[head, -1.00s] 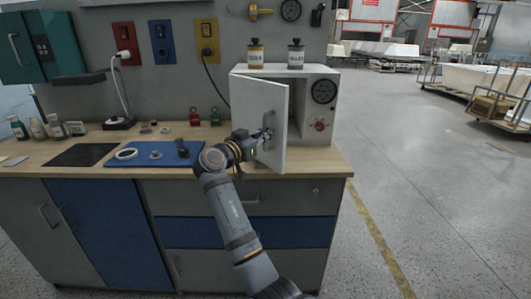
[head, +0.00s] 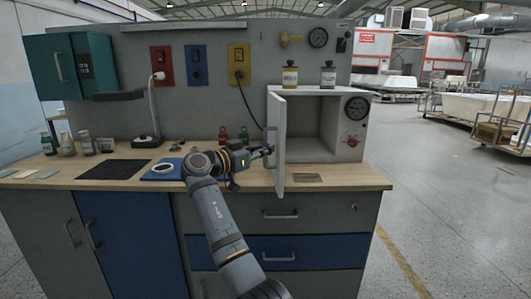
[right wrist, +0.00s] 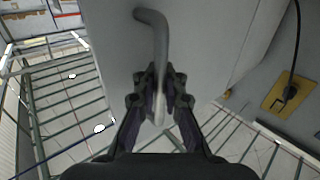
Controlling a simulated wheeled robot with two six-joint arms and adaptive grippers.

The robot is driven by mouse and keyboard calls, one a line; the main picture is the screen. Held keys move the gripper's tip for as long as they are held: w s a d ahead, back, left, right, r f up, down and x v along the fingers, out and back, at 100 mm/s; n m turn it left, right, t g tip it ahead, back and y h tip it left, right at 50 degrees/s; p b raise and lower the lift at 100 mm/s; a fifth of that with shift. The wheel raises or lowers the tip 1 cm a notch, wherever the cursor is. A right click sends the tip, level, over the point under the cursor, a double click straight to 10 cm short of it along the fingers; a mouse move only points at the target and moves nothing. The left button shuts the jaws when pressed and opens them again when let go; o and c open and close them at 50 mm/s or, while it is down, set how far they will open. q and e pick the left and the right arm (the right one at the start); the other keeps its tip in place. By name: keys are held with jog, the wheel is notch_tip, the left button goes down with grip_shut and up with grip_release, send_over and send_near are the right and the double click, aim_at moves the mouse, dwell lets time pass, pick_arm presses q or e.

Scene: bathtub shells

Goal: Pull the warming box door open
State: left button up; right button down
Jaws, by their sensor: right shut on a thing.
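The warming box (head: 351,128) is a light grey box on the bench, with a dial and a red knob on its front right side. Its door (head: 279,145) is swung wide open on the left side and shows nearly edge-on. The opening shows an empty-looking interior. My right gripper (head: 266,152) is at the outer face of the door. In the right wrist view, my right gripper (right wrist: 159,88) is shut on the bent grey door handle (right wrist: 152,22), with its fingers around the bar. The door face (right wrist: 105,50) fills the middle there. My left gripper is out of view.
Two small bottles (head: 290,77) stand on top of the box. Red and green weights (head: 223,135) stand behind my right arm. A blue mat (head: 163,170) with a white ring and a black mat (head: 115,170) lie on the bench. The benchtop right of the door is mostly clear.

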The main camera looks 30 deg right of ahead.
jog(key=shift+a+f, duration=0.15)
jog(key=shift+f, duration=0.1)
jog(key=c, duration=1.8)
grip_release()
jog(key=shift+c, duration=0.2)
jog(key=shift+o, duration=0.6)
jog(key=shift+s+a+r, duration=0.1)
jog(key=shift+a+r, duration=0.05)
jog(key=shift+r, duration=0.05)
jog(key=s+a, duration=0.1)
jog(key=a, duration=0.6)
jog(key=shift+a, duration=0.2)
